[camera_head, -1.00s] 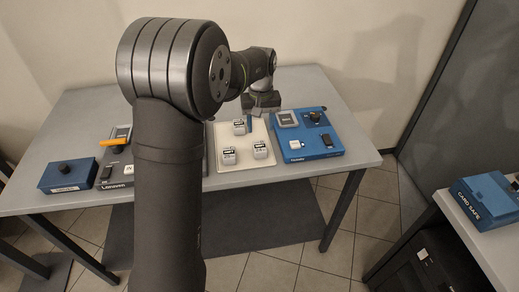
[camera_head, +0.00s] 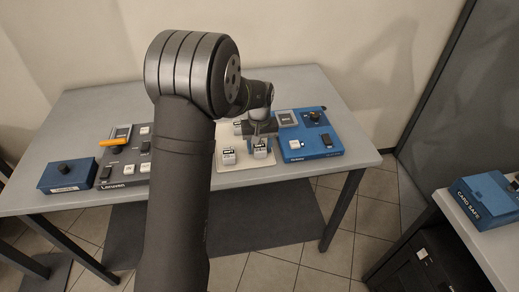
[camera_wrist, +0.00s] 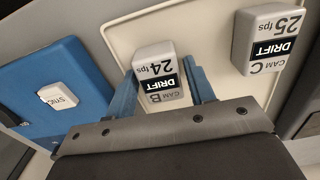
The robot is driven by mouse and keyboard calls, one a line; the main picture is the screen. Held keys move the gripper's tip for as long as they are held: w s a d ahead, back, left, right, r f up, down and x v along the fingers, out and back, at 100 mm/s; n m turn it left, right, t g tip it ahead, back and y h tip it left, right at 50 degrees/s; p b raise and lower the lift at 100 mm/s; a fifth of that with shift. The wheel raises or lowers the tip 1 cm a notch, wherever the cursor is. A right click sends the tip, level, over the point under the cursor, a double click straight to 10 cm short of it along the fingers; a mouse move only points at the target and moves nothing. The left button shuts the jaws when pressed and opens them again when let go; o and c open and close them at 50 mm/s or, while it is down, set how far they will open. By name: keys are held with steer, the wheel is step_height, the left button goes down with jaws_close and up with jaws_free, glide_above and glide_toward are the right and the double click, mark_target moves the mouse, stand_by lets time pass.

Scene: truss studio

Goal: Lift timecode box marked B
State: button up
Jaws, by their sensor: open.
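The timecode box marked B (camera_wrist: 159,77) is a small pale block with a black DRIFT label, reading CAM B 24 fps upside down in the wrist view. It sits on the cream tray (camera_wrist: 118,35). My gripper (camera_wrist: 165,84) has its two blue fingers apart, one on each side of box B; I cannot tell whether they touch it. In the head view, box B (camera_head: 260,152) is at the tray's right front, with my gripper (camera_head: 262,137) just above and behind it, hiding part of it.
Box C (camera_wrist: 268,40), marked 25 fps, stands beside box B on the tray, also visible in the head view (camera_head: 228,157). Another box (camera_head: 238,127) is behind, partly hidden. A blue board (camera_head: 325,150) with small devices lies right of the tray; a dark board (camera_head: 118,174) lies left.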

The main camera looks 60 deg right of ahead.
steer(key=c, duration=0.8)
steer(key=shift+r, duration=0.1)
